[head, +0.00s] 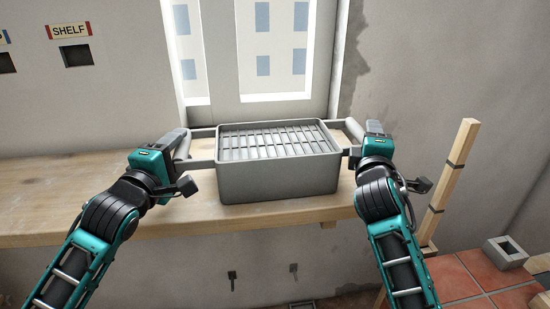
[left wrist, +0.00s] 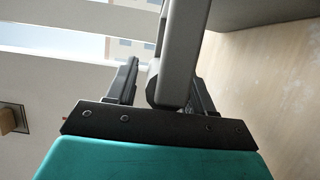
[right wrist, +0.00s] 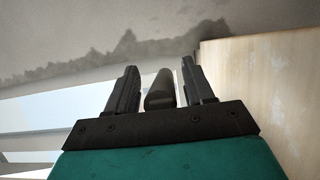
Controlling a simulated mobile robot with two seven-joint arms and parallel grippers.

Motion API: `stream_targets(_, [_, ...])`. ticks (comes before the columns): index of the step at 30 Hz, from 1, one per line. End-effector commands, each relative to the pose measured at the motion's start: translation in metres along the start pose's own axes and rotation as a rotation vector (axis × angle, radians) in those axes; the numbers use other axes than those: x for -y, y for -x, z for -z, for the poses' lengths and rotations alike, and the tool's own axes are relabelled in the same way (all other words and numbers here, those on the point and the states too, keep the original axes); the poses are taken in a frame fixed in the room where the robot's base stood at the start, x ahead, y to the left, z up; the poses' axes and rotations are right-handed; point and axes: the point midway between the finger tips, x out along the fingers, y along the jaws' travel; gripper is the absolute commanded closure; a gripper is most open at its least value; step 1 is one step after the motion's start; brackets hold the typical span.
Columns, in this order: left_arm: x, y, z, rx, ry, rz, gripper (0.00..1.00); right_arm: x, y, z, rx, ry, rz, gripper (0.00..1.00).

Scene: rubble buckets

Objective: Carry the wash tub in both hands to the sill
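The wash tub (head: 278,182) is a grey box with a slatted top. It stands level on the wooden ledge (head: 60,205) below the window, with a bar handle on each side. My left gripper (head: 178,150) is at the left handle (head: 183,144). In the left wrist view the handle (left wrist: 178,55) passes between the parted fingers, with a gap on one side. My right gripper (head: 360,142) is at the right handle (head: 354,130). In the right wrist view the handle end (right wrist: 160,90) lies between the parted fingers, with gaps on both sides.
The window (head: 240,50) is behind the tub. A "SHELF" sign (head: 69,31) is on the left wall. A wooden post (head: 450,180) stands to the right, and a hollow grey block (head: 505,252) lies on red tiles (head: 460,280). The ledge is clear left of the tub.

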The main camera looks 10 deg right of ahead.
Motion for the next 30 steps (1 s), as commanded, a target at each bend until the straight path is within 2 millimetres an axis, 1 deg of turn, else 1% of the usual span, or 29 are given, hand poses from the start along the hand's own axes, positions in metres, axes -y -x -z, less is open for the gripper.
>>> stream_targets(1, [0.0001,0.0001,0.0,0.0,0.0,0.0,0.53,0.0001,0.0001,0.0,0.0,0.0,0.0,0.53])
stream_targets(2, [0.0001,0.0002,0.0,0.0,0.0,0.0,0.56,0.0001,0.0002,0.0,0.0,0.0,0.0,0.56])
stream_targets(15, [0.0001,0.0003,0.0002,0.0,0.0,0.0,0.98,0.0002,0.0003,0.0001,0.0,0.0,0.0,0.98])
stream_targets(16, [0.0001,0.0003,0.0002,0.0,0.0,0.0,1.0,0.0002,0.0003,0.0001,0.0,0.0,0.0,1.0])
stream_targets(30, [0.0002,0.0003,0.0002,0.0,0.0,0.0,1.0,0.0004,0.0004,0.0001,0.0,0.0,0.001,1.0])
